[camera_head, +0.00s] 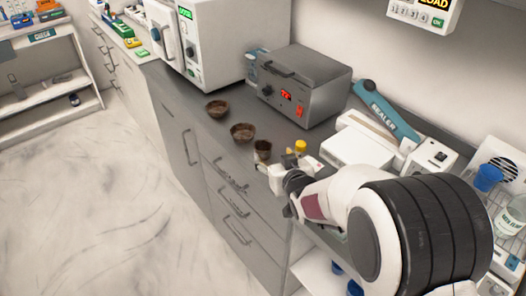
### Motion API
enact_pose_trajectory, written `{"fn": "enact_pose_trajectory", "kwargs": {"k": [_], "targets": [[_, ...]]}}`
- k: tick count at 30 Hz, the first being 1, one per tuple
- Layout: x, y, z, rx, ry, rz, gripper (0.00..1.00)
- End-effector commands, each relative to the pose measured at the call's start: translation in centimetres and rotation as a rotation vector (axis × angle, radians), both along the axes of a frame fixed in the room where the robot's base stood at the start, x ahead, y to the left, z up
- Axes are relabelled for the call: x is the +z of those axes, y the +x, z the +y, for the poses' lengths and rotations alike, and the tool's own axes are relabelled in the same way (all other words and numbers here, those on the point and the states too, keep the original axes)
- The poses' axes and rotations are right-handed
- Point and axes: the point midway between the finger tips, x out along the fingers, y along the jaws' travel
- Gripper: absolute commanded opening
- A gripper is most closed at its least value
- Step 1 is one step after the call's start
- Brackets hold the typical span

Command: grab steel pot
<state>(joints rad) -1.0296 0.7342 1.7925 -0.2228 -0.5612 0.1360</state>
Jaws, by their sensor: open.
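No pot with a plain steel look is clear in the head view. Three small brown, rusty-looking open vessels stand on the grey counter (185,98): a bowl (217,108), a second bowl (242,132), and a taller cup-like pot (262,151). My gripper (277,163) is open at the counter's front edge, close to the near side of the cup-like pot. The gripper hides part of the counter there. I cannot tell whether a finger touches the pot.
A steel box with a red display (300,88) stands behind the vessels. A white oven-like device (215,40) is at the back left. A small yellow-capped item (300,147) stands close beside my gripper. A sealer (385,115) is on the right. Open floor (90,190) lies left.

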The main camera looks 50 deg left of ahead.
Motion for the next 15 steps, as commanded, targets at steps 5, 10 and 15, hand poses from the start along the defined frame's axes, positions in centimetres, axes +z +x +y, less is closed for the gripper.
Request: {"fn": "enact_pose_trajectory", "kwargs": {"k": [5,10,15], "targets": [[-0.69,-1.0,0.96,0.02,0.01,-0.001,0.59],[-0.66,-0.98,0.97,0.02,0.011,-0.001,0.59],[-0.68,-0.94,1.0,0.019,0.01,-0.001,0.59]]}}
